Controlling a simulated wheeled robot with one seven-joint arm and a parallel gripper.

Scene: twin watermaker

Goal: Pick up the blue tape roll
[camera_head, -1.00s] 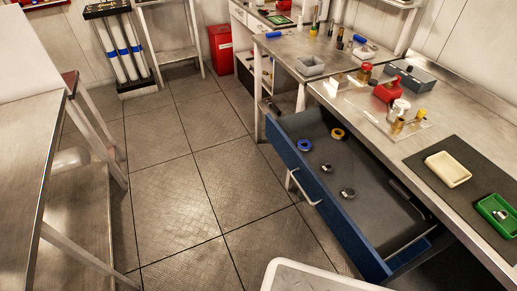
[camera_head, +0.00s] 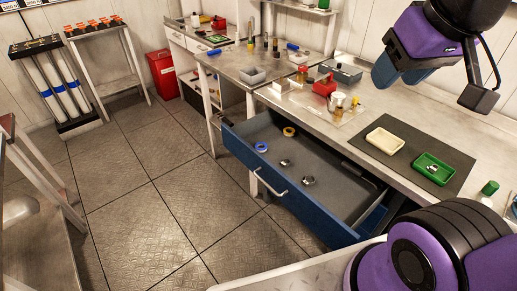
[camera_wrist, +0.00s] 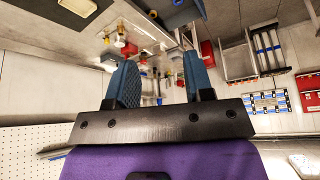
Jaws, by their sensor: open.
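The blue tape roll (camera_head: 262,146) lies in the open blue drawer (camera_head: 291,207), near its far left corner in the head view. A yellow tape roll (camera_head: 289,132) lies just behind it to the right. My gripper (camera_wrist: 158,75) shows two blue fingers apart with nothing between them in the wrist view. In the head view its blue fingers (camera_head: 390,75) are high over the bench at the upper right, well away from the tape roll.
Two small metal parts (camera_head: 308,181) lie in the drawer. The workbench (camera_head: 385,103) above holds a cream tray (camera_head: 385,141), a green tray (camera_head: 433,169), a red item (camera_head: 325,86) and small bottles. The floor (camera_head: 150,210) left of the drawer is clear.

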